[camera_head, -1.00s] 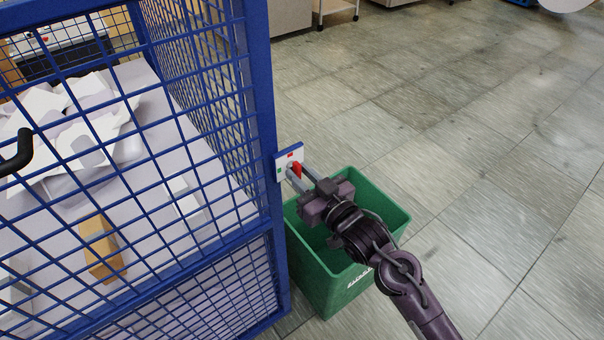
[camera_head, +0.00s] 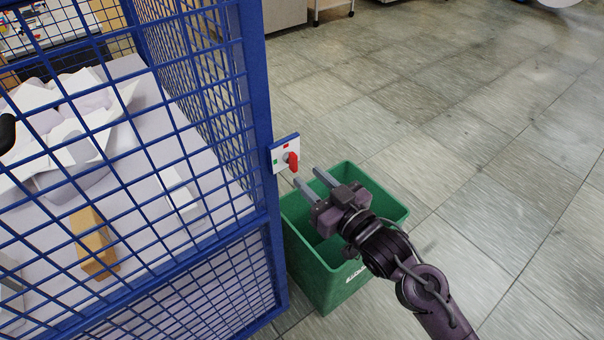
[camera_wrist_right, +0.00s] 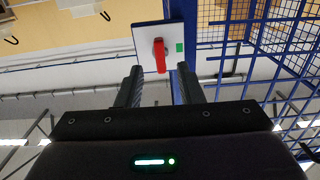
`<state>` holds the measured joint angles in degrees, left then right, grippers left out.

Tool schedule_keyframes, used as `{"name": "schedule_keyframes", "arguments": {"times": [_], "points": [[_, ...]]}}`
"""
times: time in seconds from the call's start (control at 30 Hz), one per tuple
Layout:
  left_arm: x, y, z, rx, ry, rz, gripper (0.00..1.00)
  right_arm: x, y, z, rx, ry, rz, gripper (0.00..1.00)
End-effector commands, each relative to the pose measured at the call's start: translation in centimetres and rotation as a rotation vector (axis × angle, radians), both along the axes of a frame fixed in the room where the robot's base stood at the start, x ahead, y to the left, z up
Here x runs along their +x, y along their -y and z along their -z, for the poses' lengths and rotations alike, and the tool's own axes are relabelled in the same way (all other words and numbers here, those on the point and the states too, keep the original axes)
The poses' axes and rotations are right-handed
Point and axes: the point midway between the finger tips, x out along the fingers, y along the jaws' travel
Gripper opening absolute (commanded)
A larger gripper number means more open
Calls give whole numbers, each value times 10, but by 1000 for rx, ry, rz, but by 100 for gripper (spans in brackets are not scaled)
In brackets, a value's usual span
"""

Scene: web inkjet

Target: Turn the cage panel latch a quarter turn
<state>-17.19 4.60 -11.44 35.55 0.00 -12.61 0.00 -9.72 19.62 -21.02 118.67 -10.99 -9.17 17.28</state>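The cage panel latch is a red handle (camera_head: 293,161) on a white plate (camera_head: 279,158) with a red and a green mark, fixed to the blue cage's corner post. In the head view the handle stands roughly upright. In the right wrist view the red handle (camera_wrist_right: 160,55) also lies upright, with the green mark to its right. My right gripper (camera_head: 308,177) is open and empty, just below and right of the latch, apart from it. In the wrist view its fingers (camera_wrist_right: 159,84) stand apart, with the handle beyond the gap between them. My left gripper is not in view.
The blue mesh cage (camera_head: 262,120) fills the left, with pale sheets and a tan block (camera_head: 95,243) inside. A green bin (camera_head: 340,283) stands on the floor below my right gripper. A black part shows at the left edge. Open tiled floor (camera_head: 480,130) lies right.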

Motion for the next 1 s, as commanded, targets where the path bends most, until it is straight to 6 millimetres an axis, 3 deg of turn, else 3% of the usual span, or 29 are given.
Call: {"name": "schedule_keyframes", "arguments": {"times": [0.2,0.77,0.87,0.97,1.0], "points": [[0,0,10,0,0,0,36,-21,15,1,0,0,-1,34],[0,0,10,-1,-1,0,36,-22,16,1,0,-1,1,34],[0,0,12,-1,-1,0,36,-18,21,17,-10,-25,17,34],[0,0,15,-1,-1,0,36,-7,33,61,-40,-89,57,34],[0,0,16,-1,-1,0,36,-3,40,85,-58,-125,79,34]]}}
